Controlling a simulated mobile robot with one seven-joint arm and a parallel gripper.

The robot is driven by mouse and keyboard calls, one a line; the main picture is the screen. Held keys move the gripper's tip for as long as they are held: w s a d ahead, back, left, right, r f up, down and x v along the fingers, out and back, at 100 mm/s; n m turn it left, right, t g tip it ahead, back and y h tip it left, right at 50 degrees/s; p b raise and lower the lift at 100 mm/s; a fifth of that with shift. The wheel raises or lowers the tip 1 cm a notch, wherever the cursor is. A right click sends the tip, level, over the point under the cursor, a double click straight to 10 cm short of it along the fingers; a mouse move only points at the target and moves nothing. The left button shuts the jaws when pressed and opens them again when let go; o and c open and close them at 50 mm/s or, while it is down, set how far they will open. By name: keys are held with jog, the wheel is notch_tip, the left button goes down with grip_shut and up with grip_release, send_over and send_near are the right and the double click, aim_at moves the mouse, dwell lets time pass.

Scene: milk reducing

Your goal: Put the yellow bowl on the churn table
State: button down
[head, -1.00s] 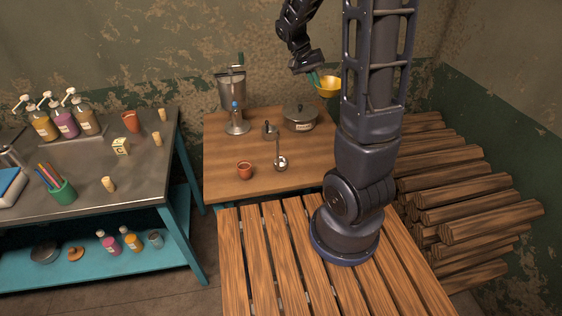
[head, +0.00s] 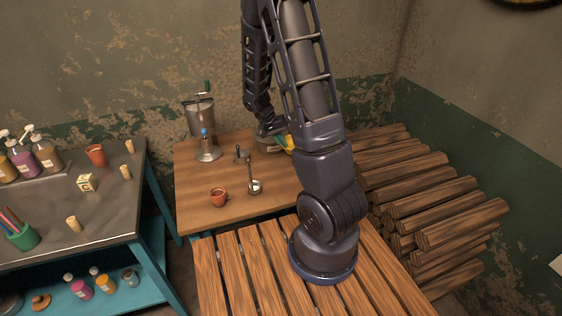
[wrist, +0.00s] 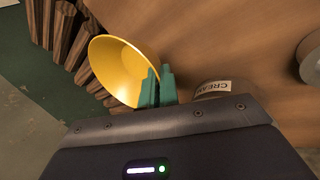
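The yellow bowl (wrist: 125,72) is tilted in the wrist view, its rim between the green fingers of my gripper (wrist: 157,88), which is shut on it. In the head view the bowl (head: 287,143) shows only as a small patch beside my gripper (head: 281,141), partly behind my arm. It is low by the back right part of the wooden churn table (head: 205,177). I cannot tell whether it touches the tabletop. The metal churn (head: 201,118) with its crank stands at the back left of this table.
A pot labelled CREAM (wrist: 213,88) is right beside my fingers, largely hidden. Stacked logs (head: 430,210) lie to the right. The table's front left is clear.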

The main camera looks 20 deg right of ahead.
jog(key=shift+f, duration=4.6)
jog(key=shift+f, duration=0.1)
jog(key=c, duration=1.6)
grip_release()
jog(key=shift+c, duration=0.2)
